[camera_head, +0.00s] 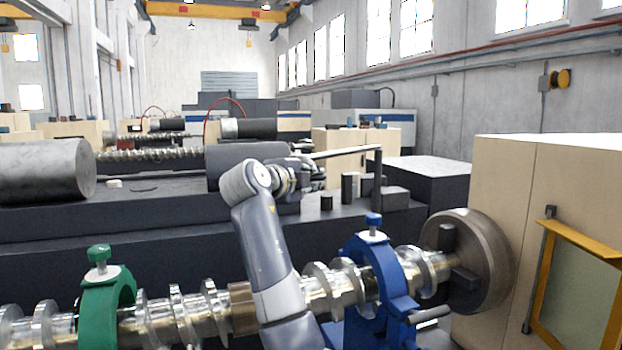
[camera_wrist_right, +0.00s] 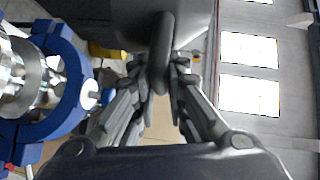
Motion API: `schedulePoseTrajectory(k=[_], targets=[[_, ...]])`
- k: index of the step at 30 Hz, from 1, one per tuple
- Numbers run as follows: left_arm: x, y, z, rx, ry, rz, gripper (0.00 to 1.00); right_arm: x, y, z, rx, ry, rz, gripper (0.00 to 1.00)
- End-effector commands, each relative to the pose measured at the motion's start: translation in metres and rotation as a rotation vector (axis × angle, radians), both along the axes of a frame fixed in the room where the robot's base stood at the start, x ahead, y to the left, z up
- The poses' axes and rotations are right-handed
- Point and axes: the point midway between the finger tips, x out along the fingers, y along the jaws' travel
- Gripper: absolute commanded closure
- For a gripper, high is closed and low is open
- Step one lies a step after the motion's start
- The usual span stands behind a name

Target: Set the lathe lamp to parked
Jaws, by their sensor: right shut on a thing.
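The lathe lamp (camera_head: 346,152) appears to be the dark post with a thin arm reaching left, behind the screw shaft in the head view. My right gripper (camera_head: 312,172) is at the left end of this arm, past the shaft. In the right wrist view my right gripper (camera_wrist_right: 165,75) is shut on a dark rounded bar (camera_wrist_right: 160,45), which appears to be part of the lamp. The lamp's far end is partly hidden by the gripper. My left gripper is not in view.
A shiny screw shaft (camera_head: 190,308) crosses the front, held by a green ring clamp (camera_head: 97,300) and a blue ring clamp (camera_head: 386,275). A round chuck (camera_head: 485,262) and beige cabinet (camera_head: 500,180) stand right. Small dark cylinders (camera_head: 348,188) stand near the post.

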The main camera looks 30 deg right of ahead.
Motion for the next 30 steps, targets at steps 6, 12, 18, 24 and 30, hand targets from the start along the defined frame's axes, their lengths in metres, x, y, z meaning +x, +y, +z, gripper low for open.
schedulePoseTrajectory(k=[6, 12, 18, 24, 30], targets=[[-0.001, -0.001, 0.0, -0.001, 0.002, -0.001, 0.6, 0.002, 0.002, -0.001, 0.0, 0.002, 0.007, 0.75], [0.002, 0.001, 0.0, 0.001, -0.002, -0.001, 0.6, 0.002, 0.001, 0.0, -0.001, 0.0, 0.007, 0.67], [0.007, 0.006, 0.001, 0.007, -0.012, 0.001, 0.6, 0.001, 0.002, 0.001, -0.002, -0.001, 0.006, 0.67], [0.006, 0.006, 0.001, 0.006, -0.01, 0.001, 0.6, -0.007, 0.017, 0.004, -0.002, -0.002, 0.008, 0.67], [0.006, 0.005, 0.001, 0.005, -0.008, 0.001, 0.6, -0.029, 0.053, 0.01, -0.002, -0.005, 0.008, 0.67]])
